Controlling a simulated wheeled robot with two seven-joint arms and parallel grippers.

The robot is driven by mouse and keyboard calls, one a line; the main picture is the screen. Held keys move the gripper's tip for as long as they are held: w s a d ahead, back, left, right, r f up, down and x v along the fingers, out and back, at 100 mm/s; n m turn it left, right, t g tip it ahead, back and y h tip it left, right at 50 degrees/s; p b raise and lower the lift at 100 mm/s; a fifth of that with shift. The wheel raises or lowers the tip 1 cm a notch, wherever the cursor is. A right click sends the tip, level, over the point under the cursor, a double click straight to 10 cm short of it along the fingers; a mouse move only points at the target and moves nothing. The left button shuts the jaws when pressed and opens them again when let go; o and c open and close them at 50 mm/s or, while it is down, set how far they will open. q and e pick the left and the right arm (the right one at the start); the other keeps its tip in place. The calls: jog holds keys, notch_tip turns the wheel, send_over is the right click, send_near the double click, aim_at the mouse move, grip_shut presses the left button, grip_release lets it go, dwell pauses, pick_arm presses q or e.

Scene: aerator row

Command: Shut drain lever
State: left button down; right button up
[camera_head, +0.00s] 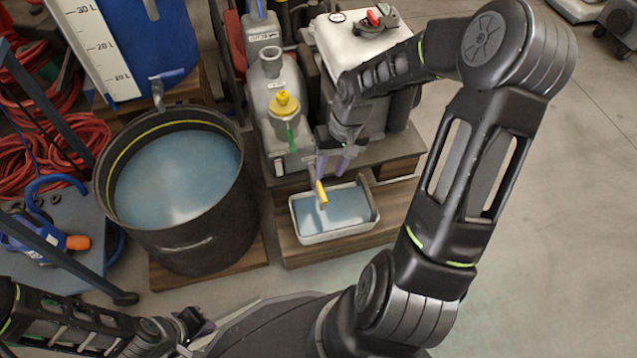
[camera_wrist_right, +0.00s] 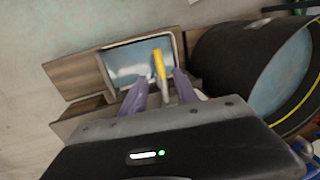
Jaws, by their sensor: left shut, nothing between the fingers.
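The yellow drain lever (camera_head: 321,192) stands above a shallow tray of water at the front of the wooden step. In the right wrist view the lever (camera_wrist_right: 159,65) shows in the gap between my right fingers, beyond their tips. My right gripper (camera_head: 333,168) is open, its purple fingers apart, close beside the lever in the head view. I cannot tell whether they touch it. The valve body behind the lever is mostly hidden by my right gripper. My left gripper (camera_head: 204,331) is shut and empty, low at the bottom left, far from the lever.
The white-rimmed tray (camera_head: 336,236) holds bluish water below the lever. A large black tub (camera_head: 188,257) of water stands left. A grey jug (camera_head: 271,95) with a yellow cap and a white-topped container (camera_head: 340,48) stand behind. Floor at right is clear.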

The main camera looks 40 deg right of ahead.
aim_at(322, 192)
jog(key=shift+f, duration=0.1)
jog(key=f+b, duration=0.1)
jog(key=f, duration=0.1)
jog(key=a+f+b, duration=0.1)
jog(key=f, duration=0.2)
jog(key=f+b, duration=0.2)
jog(key=shift+w+a+f, duration=0.25)
jog(key=shift+f, duration=0.05)
jog(key=shift+c, duration=0.5)
grip_shut()
dwell(0.9)
